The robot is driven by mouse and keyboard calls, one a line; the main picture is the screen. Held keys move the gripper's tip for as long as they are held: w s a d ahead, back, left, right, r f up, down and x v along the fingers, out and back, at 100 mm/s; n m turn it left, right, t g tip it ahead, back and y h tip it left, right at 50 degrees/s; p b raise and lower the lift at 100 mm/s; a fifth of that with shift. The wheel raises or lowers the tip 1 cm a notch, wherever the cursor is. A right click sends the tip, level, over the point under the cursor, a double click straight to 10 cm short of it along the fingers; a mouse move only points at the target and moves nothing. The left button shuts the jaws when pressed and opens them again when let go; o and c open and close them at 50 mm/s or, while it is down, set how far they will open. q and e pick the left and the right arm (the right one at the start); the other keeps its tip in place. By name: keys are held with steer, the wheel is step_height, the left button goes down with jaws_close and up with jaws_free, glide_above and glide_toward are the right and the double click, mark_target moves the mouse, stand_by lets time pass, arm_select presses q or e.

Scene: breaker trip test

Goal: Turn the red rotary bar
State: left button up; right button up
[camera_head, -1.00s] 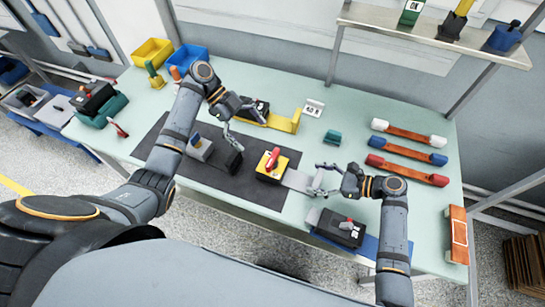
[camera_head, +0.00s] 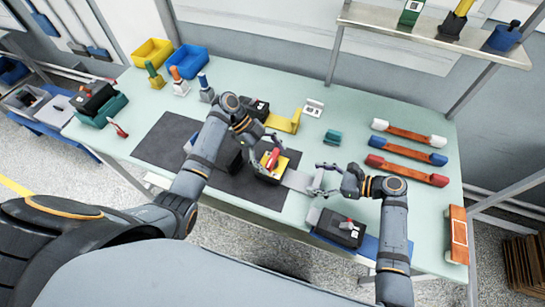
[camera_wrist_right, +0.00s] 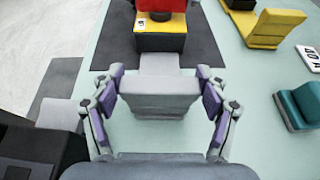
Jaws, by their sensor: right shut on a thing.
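The red rotary bar (camera_head: 271,160) sits on a yellow-topped device (camera_head: 277,172) on the dark mat. In the right wrist view the red bar (camera_wrist_right: 161,8) shows at the top edge, over the yellow face (camera_wrist_right: 160,42). My left gripper (camera_head: 263,152) is right at the bar, its fingers spread on either side of it; contact cannot be told. My right gripper (camera_head: 320,181) is shut on the grey block (camera_wrist_right: 160,97), between its purple pads. The block is at the near end of a grey plate (camera_head: 297,180) that runs to the yellow-topped device.
A black device with a red lever (camera_head: 342,228) stands just in front of my right gripper. A yellow bracket (camera_head: 285,122) and a teal block (camera_head: 332,137) are behind. Several coloured bars (camera_head: 408,153) lie at the right. The table between the teal block and the bars is clear.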

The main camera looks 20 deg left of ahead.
arm_select(q)
steer(key=c, duration=0.7)
steer(key=shift+f+n+t, duration=0.1)
steer(key=shift+n+t, duration=0.3)
steer(key=shift+n, duration=0.4)
steer(key=o, duration=1.1)
steer(key=v, duration=1.2)
steer(key=shift+s+a, duration=0.1)
steer(key=shift+s, duration=0.1)
